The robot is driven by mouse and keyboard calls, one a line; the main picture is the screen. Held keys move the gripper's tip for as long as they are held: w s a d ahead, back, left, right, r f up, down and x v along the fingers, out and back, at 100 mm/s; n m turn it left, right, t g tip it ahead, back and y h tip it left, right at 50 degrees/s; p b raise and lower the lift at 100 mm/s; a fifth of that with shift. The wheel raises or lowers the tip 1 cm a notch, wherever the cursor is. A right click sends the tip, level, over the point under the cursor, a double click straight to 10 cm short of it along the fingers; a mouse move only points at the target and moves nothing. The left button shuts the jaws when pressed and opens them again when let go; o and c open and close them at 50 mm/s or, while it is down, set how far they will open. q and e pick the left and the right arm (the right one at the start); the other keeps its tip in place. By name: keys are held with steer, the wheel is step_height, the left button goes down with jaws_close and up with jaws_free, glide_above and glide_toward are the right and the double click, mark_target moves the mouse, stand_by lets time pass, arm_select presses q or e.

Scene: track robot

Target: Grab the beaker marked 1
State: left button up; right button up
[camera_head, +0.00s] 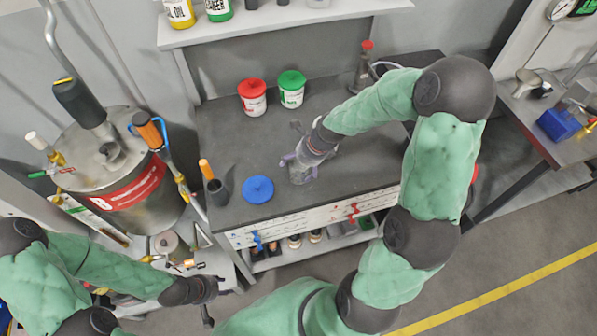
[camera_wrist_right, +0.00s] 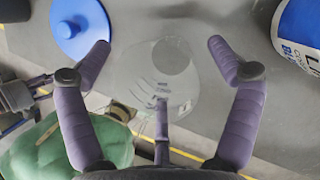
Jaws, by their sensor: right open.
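A clear glass beaker (camera_head: 300,175) stands on the grey workbench; it also shows in the right wrist view (camera_wrist_right: 172,85), with faint white markings. I cannot read a number on it. My right gripper (camera_head: 296,160) is at the beaker. In the right wrist view its open fingers (camera_wrist_right: 160,58) are on either side of the beaker, with visible gaps, and hold nothing. My left gripper (camera_head: 218,302) is low at the left, in front of the bench and away from the beaker. Its fingers look apart and empty.
A blue round lid (camera_head: 258,190) and a dark cup with an orange-handled tool (camera_head: 217,190) are left of the beaker. Red-lidded (camera_head: 252,96) and green-lidded (camera_head: 291,90) tubs stand behind. A blue-labelled container (camera_wrist_right: 300,32) is close to my right gripper. A steel tank (camera_head: 130,185) stands left.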

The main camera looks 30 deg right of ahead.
steer(key=shift+w+f, duration=0.1)
steer(key=shift+f, duration=0.3)
steer(key=c, duration=1)
steer(key=shift+a, duration=0.1)
steer(key=shift+r, duration=0.2)
